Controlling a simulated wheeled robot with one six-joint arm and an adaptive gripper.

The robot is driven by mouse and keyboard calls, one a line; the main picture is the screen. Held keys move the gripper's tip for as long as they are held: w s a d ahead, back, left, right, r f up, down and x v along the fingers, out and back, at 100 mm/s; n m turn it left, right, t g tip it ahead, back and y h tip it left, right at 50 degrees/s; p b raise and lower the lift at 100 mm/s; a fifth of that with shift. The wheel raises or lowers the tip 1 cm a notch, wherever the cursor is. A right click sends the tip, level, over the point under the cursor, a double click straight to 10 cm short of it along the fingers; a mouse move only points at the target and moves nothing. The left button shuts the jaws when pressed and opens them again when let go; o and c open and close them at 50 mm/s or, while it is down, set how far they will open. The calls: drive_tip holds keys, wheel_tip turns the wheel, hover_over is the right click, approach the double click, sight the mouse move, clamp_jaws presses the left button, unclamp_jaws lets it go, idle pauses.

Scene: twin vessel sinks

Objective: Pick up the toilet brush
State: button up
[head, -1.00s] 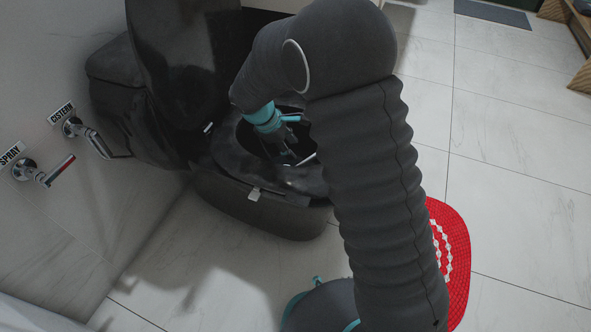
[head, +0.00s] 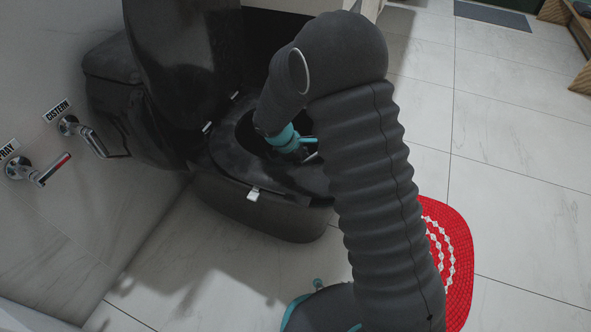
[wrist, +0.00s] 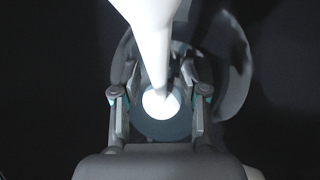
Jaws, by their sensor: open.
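In the wrist view, a smooth white tapered shape (wrist: 152,32) that looks like the toilet brush handle runs down from the top edge into the space between my fingers. A bright white disc (wrist: 161,103) inside a grey-blue round part shows beyond it; I cannot tell whether it is the brush's base or holder. My gripper (wrist: 161,84) is open, one finger on each side of the shape. I cannot tell whether they touch it. In the head view my teal wrist is at the open black toilet, and my arm hides most of the gripper; the brush cannot be made out there.
The black toilet (head: 262,217) stands by the left wall with its lid (head: 185,70) raised. Labelled cistern (head: 92,138) and spray (head: 40,172) fittings stick out from that wall. A red mat (head: 456,250) lies to the right.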

clamp_jaws()
drive_tip(key=shift+r, duration=0.1)
